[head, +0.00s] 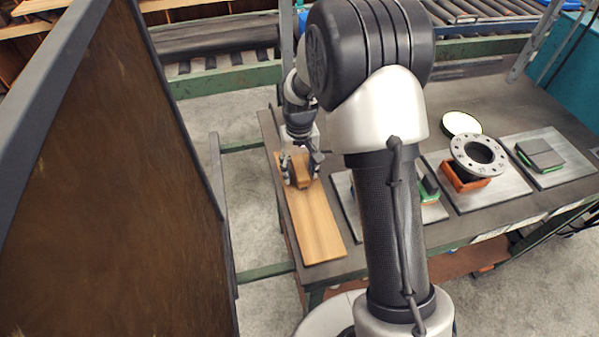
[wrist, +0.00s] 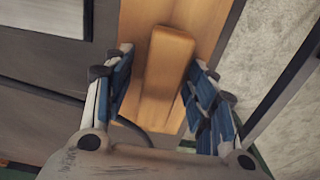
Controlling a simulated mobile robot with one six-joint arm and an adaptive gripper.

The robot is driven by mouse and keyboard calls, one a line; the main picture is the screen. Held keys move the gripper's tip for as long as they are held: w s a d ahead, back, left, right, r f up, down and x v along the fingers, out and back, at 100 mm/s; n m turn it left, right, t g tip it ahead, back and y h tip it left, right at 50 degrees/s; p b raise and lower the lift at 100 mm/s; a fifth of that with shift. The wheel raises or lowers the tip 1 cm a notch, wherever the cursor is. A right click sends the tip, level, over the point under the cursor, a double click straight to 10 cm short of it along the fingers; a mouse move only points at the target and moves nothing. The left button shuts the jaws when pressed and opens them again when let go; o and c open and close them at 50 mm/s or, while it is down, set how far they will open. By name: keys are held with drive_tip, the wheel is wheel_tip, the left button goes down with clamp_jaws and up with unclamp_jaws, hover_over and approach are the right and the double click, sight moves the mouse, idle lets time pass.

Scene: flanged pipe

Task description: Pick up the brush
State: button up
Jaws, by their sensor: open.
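The brush shows as a wooden block (wrist: 167,75) in the wrist view, lying on a wooden board. In the head view the brush (head: 302,172) is at the far end of the board, partly hidden by my gripper. My gripper (head: 302,180) is over that end of the board, pointing down. In the wrist view my gripper (wrist: 160,95) is open, with one blue-padded finger on each side of the brush. Gaps show between the fingers and the wood. Bristles cannot be made out.
The wooden board (head: 318,232) lies along the table's left edge. To the right, metal plates hold a flanged pipe (head: 479,154) on an orange block and a dark green-edged pad (head: 540,154). A large brown panel (head: 110,190) stands close on the left. My arm hides the table's middle.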

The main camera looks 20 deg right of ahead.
sight(299, 166)
drive_tip(key=shift+c, duration=0.4)
drive_tip(key=c, duration=1.1)
drive_tip(key=shift+r, duration=0.1)
drive_tip(key=shift+c, duration=0.2)
wheel_tip(299, 166, up, 20)
drive_tip(key=p, duration=0.6)
